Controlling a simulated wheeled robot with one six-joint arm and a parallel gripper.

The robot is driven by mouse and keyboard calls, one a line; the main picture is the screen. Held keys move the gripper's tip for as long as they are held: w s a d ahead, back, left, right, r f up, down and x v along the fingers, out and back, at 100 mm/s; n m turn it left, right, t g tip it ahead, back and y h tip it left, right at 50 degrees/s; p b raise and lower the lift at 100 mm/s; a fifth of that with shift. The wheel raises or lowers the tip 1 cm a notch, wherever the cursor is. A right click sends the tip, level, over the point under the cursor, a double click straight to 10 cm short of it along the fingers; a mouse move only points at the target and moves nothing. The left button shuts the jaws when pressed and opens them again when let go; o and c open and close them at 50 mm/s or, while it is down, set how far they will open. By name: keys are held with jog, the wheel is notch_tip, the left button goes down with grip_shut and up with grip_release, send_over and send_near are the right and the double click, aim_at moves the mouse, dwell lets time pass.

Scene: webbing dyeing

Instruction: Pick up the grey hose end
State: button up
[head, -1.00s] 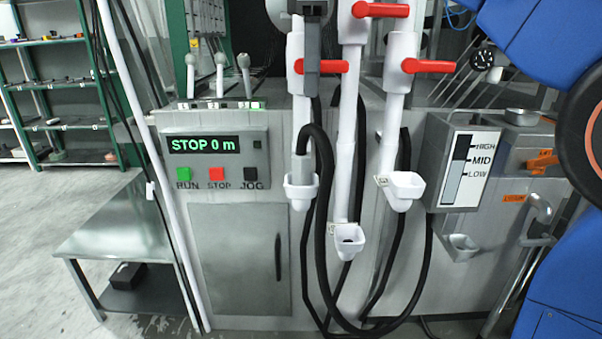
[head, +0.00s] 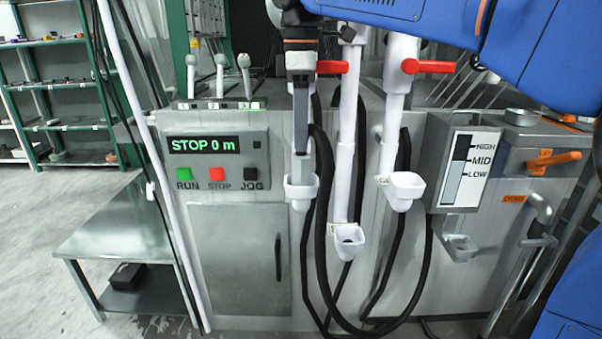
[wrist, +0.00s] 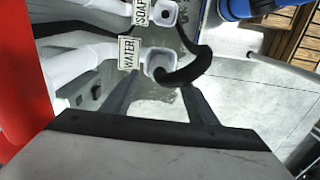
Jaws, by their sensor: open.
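A black hose (head: 322,170) arches up at the left water pipe and hangs down in a long loop. In the wrist view the hose (wrist: 189,70) bends into a white cup (wrist: 157,61) beside a WATER label. I cannot clearly tell its grey end from my grey fingers in the head view; in the wrist view the cup and bend hide it. My gripper (head: 301,120) points down in front of the left white pipe, above the left white cup (head: 301,190). Its open fingers (wrist: 160,92) show in the wrist view, with nothing clearly held between them.
Red-handled valves (head: 428,66) and two more white cups (head: 348,238) stand to the right. A control panel (head: 213,158) reads STOP 0 m, with levers (head: 220,75) above it. A low steel table (head: 115,235) is at the left. A level gauge (head: 462,168) is right of the pipes.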

aim_at(301, 154)
jog(key=shift+f, duration=3.05)
jog(key=shift+c, duration=0.7)
grip_shut()
jog(key=shift+r, duration=0.15)
